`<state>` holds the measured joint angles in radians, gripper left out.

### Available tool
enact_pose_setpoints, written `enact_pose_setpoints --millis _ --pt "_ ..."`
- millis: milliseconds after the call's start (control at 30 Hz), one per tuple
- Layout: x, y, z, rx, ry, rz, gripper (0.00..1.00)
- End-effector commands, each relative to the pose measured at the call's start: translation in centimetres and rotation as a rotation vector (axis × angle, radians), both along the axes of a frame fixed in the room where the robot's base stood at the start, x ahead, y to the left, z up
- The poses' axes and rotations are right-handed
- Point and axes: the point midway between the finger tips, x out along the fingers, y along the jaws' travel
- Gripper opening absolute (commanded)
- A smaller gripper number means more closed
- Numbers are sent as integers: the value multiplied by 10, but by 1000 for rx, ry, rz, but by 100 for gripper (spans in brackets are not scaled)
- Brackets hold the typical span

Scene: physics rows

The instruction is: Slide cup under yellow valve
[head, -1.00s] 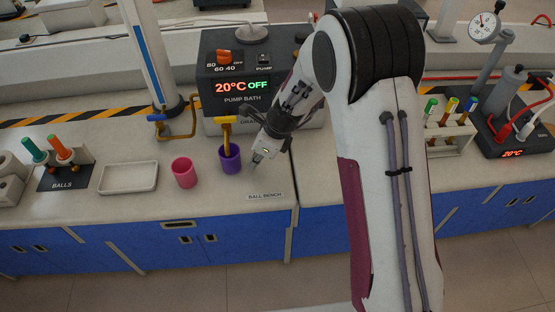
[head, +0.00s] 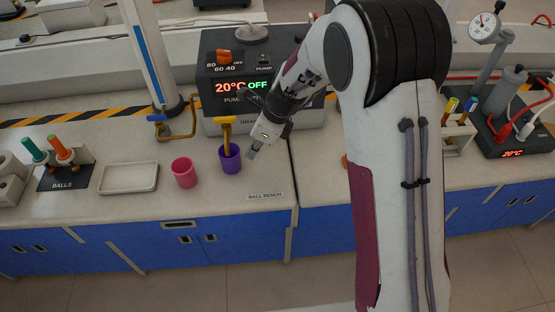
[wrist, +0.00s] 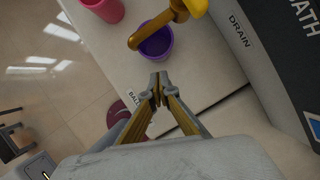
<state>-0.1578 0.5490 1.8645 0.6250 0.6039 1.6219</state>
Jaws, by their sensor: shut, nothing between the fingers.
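A purple cup (head: 231,163) stands upright on the bench at the front of the pump bath. The yellow valve (head: 226,120) is above it, and its brass spout reaches down over the cup's mouth. In the wrist view the spout end (wrist: 134,42) overlaps the rim of the purple cup (wrist: 158,48). A pink cup (head: 184,173) stands to the left, apart from the purple one. My gripper (head: 251,154) is shut and empty, just right of the purple cup. In the wrist view its fingertips (wrist: 158,82) meet close to the cup; contact cannot be told.
The pump bath (head: 240,95) stands behind, with its drain label. A blue-handled valve (head: 156,118) on a brass pipe is at left. A white tray (head: 128,190) and a ball rack (head: 64,178) lie farther left. Bare bench lies in front of the cups.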

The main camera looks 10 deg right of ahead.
Motion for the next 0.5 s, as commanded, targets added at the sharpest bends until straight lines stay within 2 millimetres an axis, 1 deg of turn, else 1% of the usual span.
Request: enact_pose_setpoints --millis 300,500 --pt "0 0 15 0 -1 0 0" --pt "0 0 17 -1 1 -1 0"
